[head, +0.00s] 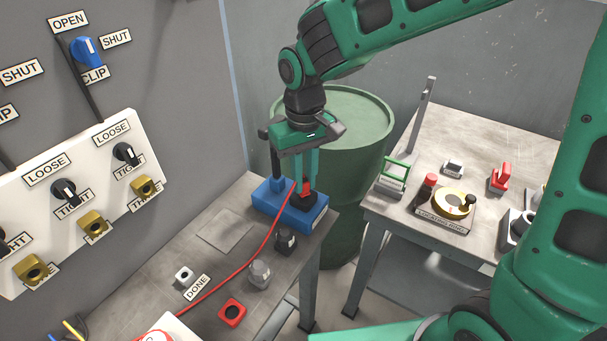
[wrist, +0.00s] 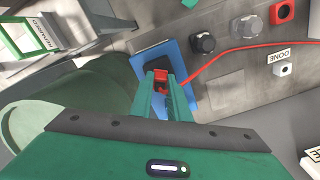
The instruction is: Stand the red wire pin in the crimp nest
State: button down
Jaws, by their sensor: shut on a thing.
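My gripper (head: 306,178) points down over the blue crimp nest (head: 268,200) and is shut on the red wire pin (head: 305,187). The wrist view shows the pin (wrist: 161,76) between my two green fingertips (wrist: 161,92). The red wire (head: 262,243) trails from it to the front left across the bench. The nest has a dark block under the pin and a dark post at its left; its blue base also shows in the wrist view (wrist: 172,55). My fingers hide the pin's lower end, so I cannot tell whether it touches the nest.
A dark knob (head: 285,241), a grey knob (head: 260,273) and a red socket (head: 232,312) stand in front of the nest. A green drum (head: 350,130) and a second table (head: 455,150) stand behind and right.

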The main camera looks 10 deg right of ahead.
jog(key=shift+f, duration=0.3)
jog(key=c, duration=1.6)
grip_release()
notch_tip(320, 180, up, 11)
jog(key=shift+f, duration=0.1)
